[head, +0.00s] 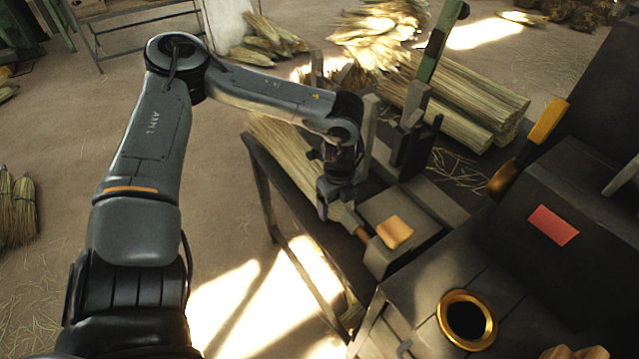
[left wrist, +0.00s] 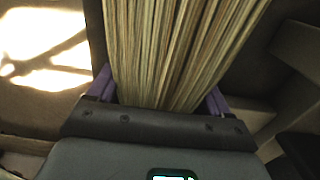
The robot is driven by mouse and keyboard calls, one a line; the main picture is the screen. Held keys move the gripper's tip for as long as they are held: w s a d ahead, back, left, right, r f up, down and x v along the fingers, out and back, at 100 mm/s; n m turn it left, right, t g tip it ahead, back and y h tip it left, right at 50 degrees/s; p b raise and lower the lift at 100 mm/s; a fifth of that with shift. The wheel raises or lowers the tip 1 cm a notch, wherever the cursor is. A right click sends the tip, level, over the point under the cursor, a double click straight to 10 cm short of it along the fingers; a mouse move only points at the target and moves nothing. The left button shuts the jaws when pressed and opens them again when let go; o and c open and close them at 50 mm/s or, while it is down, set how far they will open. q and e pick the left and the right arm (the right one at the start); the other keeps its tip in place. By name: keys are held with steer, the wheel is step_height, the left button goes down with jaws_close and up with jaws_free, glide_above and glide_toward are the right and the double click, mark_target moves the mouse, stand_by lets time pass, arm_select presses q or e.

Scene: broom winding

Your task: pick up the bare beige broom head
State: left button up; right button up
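In the left wrist view the straw of the broom head (left wrist: 180,50) runs between the two purple fingers (left wrist: 160,95), one on each side. The fingertips are hidden, so I cannot tell whether they press on the straw. My right gripper is not in view.
Grey upright posts and a dark clamp (head: 412,145) stand just right of my left gripper. Thick straw bundles (head: 465,100) lie behind them. A dark machine with a red label (head: 553,226) and a brass ring (head: 467,319) fills the right. The floor on the left is mostly free.

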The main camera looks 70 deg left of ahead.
arm_select(q)
steer(key=c, duration=0.4)
